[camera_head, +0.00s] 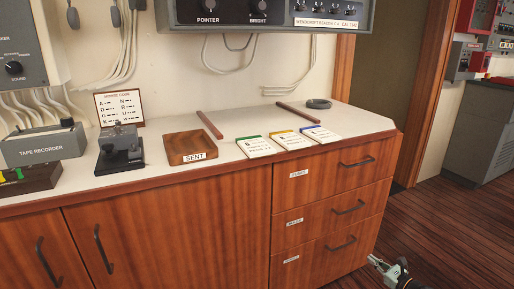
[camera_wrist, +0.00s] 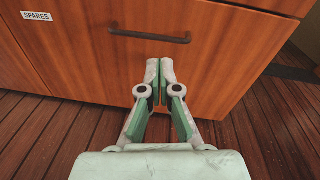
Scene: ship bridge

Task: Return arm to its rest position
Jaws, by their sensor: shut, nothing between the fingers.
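My gripper (camera_head: 377,262) is low over the floor at the bottom right of the head view, just right of the drawer cabinet (camera_head: 274,225). I cannot tell whether the fingertips touch the wood.
All three drawers look closed, with handles (camera_head: 348,207) sticking out. The worktop (camera_head: 230,125) holds a SENT board (camera_head: 188,147), several cards, a tape recorder (camera_head: 45,146) and a telegraph key (camera_head: 119,146). Wooden floor (camera_head: 450,225) is clear right of the cabinet.

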